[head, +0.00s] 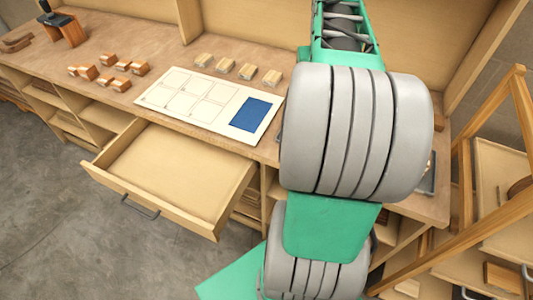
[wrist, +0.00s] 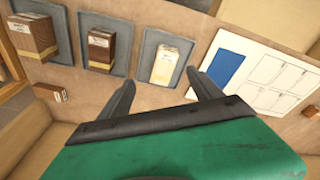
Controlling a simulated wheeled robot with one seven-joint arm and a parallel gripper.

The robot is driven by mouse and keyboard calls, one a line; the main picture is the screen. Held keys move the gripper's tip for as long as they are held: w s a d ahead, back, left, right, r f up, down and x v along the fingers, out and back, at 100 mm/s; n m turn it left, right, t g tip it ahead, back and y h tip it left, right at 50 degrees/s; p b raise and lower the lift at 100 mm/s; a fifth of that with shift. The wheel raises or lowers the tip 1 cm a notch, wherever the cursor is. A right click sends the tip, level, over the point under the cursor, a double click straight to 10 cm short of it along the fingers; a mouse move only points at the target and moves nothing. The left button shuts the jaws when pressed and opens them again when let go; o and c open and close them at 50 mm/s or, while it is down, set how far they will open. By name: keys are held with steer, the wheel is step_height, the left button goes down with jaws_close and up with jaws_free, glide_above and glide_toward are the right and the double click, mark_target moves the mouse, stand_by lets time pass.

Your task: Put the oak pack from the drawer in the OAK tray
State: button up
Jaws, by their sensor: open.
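The drawer (head: 178,163) is pulled out in the head view and its visible floor is bare. In the wrist view my gripper (wrist: 160,76) is open, its two dark fingers spread. A pale pack with a small label (wrist: 166,64) stands in a grey tray (wrist: 147,63), in line with the gap between the fingertips. I cannot tell whether the fingertips reach beside it, and nothing is clamped. The label is too small to read, so I cannot tell which pack or tray is oak. In the head view my arm hides the gripper and most of the trays.
Two more grey trays hold a dark brown pack (wrist: 100,47) and a reddish-brown pack (wrist: 35,35). A small labelled block (wrist: 51,93) lies near the bench edge. A white board (head: 190,98) with a blue rectangle lies beside several small blocks (head: 108,73). A wooden frame stands at right.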

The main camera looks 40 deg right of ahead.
steer(key=s+a+f+n+t, duration=0.1)
steer(key=a+f+n, duration=0.2)
steer(key=a, duration=1.2)
steer(key=s+a+f+n+t+y, duration=0.1)
steer(key=a+f+n, duration=0.2)
steer(key=a, duration=1.2)
steer(key=shift+a+f+t, duration=0.15)
steer(key=shift+f+t, duration=0.15)
steer(key=shift+f, duration=0.1)
steer(key=shift+c, duration=0.3)
